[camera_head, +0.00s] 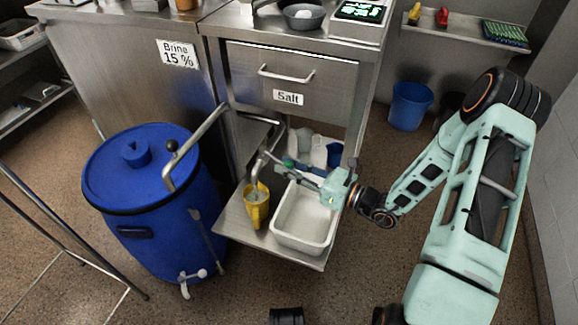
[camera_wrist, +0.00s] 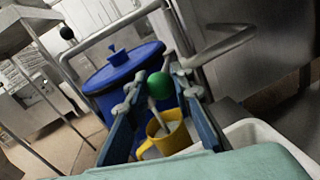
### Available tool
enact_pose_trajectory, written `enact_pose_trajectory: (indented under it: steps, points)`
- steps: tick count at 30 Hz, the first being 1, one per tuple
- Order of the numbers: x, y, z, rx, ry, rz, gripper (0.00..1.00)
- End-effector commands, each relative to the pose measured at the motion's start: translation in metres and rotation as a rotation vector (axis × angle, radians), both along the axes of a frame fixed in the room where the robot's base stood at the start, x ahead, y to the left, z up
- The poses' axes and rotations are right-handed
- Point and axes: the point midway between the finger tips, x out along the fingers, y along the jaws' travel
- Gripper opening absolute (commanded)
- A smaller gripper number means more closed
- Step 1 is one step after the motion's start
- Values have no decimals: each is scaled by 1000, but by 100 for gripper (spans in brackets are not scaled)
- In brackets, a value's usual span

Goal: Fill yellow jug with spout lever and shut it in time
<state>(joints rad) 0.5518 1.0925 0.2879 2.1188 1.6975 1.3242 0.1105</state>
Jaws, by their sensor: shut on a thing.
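The yellow jug (camera_head: 256,213) stands upright on a low steel shelf, its mouth under a bent metal spout (camera_head: 259,166). In the wrist view the jug (camera_wrist: 168,136) shows below and beyond my fingers, with pale contents inside. My gripper (camera_head: 287,167) reaches in from the right, above and to the right of the jug. It is shut on the green knob (camera_wrist: 160,86) of the spout lever, between the fingertips. A pale slim shape runs from below the knob towards the jug; I cannot tell whether it is lever, spout or flowing liquid. The exact liquid level is unclear.
A white tray (camera_head: 277,232) sits right of the jug, under my gripper. A blue barrel (camera_head: 152,245) with a bent pipe stands to the left. White and blue bottles (camera_head: 319,152) stand behind my gripper. The salt drawer (camera_head: 290,80) is above.

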Motion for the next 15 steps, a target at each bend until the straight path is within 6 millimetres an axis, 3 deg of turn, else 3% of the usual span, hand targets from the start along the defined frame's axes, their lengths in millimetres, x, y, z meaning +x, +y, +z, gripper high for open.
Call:
enact_pose_trajectory:
  steps: [15]
  points:
    - [20,-12,0,3,-6,222,0]
